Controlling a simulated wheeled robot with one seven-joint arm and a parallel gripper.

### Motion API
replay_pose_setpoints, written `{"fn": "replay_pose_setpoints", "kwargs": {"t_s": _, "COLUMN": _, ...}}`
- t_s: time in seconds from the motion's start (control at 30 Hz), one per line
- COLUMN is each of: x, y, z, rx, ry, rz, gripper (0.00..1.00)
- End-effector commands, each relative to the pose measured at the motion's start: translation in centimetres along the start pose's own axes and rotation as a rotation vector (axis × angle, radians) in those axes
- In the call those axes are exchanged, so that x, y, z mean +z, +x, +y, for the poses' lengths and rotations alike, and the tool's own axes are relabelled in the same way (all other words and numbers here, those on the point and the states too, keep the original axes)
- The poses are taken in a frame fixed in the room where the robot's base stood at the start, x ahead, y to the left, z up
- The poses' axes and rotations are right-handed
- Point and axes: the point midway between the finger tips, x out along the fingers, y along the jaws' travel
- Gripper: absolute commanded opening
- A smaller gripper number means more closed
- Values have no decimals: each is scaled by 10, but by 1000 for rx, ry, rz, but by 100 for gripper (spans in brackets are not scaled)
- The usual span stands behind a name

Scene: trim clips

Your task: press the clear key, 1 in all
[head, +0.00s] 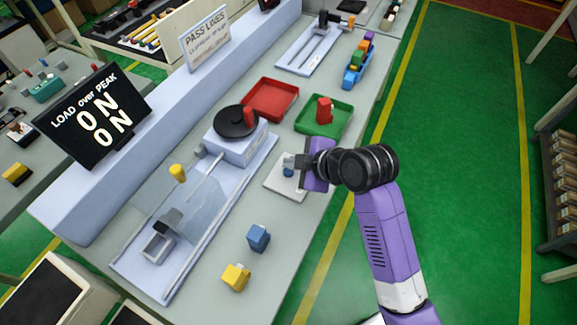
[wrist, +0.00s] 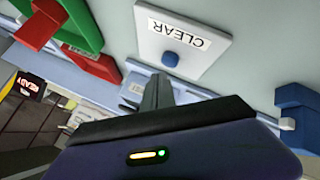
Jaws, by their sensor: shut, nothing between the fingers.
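The clear key is a blue round button (wrist: 170,59) on a white plate (wrist: 160,30) labelled CLEAR in the wrist view. In the head view the white plate (head: 291,193) lies on the bench, and the blue button (head: 288,172) shows just below my fingertips. My gripper (head: 288,162) is shut and empty above the plate. In the wrist view its fingertips (wrist: 158,80) appear close to the button, with a small gap in the picture. I cannot tell the exact height between them.
A display (head: 92,115) reads LOAD over PEAK, 0 N and 0 N. A green tray (head: 340,127) with a red block (head: 324,110) is just behind my gripper, beside a red tray (head: 271,98). A test rig (head: 237,145) stands left. Blue (head: 258,238) and yellow (head: 236,277) blocks lie nearer.

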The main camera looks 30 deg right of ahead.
Motion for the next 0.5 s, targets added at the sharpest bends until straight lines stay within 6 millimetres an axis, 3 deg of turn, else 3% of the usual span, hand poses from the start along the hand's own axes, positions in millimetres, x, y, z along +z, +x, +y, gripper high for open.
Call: {"fn": "replay_pose_setpoints", "kwargs": {"t_s": 0.5, "x": -7, "y": -9, "z": 7, "rx": 1, "ry": -1, "rz": 1, "gripper": 0}}
